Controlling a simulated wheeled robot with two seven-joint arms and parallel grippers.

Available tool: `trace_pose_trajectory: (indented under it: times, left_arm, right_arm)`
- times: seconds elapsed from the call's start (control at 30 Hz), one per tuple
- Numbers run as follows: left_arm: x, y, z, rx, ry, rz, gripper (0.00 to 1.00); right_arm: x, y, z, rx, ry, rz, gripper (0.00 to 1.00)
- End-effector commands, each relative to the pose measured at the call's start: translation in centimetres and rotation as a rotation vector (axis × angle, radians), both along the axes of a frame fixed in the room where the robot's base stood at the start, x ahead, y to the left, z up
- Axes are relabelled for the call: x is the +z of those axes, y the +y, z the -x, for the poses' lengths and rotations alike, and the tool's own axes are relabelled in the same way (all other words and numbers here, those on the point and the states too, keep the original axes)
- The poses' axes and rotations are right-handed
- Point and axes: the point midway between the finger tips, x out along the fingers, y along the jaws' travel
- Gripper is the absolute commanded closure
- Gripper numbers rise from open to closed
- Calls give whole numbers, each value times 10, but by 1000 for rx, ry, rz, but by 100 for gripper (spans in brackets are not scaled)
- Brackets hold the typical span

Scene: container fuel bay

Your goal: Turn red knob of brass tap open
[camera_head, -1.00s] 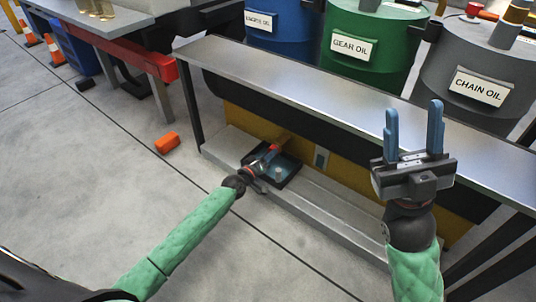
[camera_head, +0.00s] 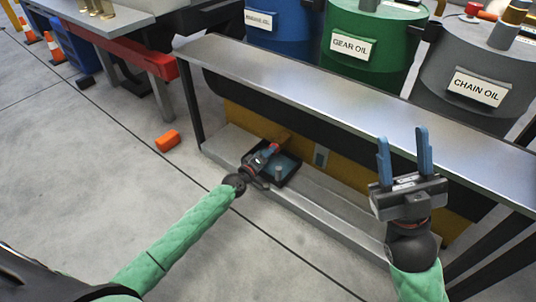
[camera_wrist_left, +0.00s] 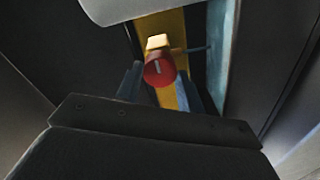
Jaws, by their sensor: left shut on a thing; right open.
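The red knob (camera_wrist_left: 159,70) of the brass tap (camera_wrist_left: 158,42) shows in the left wrist view, between my left gripper's two fingers (camera_wrist_left: 168,84). My left gripper (camera_head: 271,150) is shut on the knob, low under the bench shelf in the head view. In that view the gripper and wrist hide most of the tap, and only a bit of brass (camera_head: 283,138) shows beyond the fingers. How far the knob is turned I cannot tell. My right gripper (camera_head: 402,152) is open and empty, fingers up, in front of the bench top.
A dark tray (camera_head: 291,176) with a small grey object sits below the tap on a low ledge (camera_head: 320,210). The metal bench top (camera_head: 330,95) overhangs it. Blue, green and grey drums stand behind. An orange block (camera_head: 167,141) lies on the floor.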

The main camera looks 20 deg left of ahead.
Motion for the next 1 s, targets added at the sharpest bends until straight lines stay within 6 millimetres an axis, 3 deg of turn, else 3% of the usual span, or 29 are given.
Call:
trace_pose_trajectory:
  times: [0.1,0.13,0.23,0.67,1.0]
  left_arm:
    - [0,2,-1,2,0,-1,85]
    - [0,2,-1,2,0,-1,60]
    - [0,2,-1,2,0,-1,41]
    - [-2,0,0,0,-14,-41,41]
    - [-3,0,0,1,-127,-348,41]
  right_arm:
    - [0,0,0,0,1,-2,57]
    - [0,0,0,0,1,-2,57]
    - [0,0,0,-1,1,-4,57]
    - [-3,0,0,0,4,-7,57]
    - [-18,0,0,0,2,-5,57]
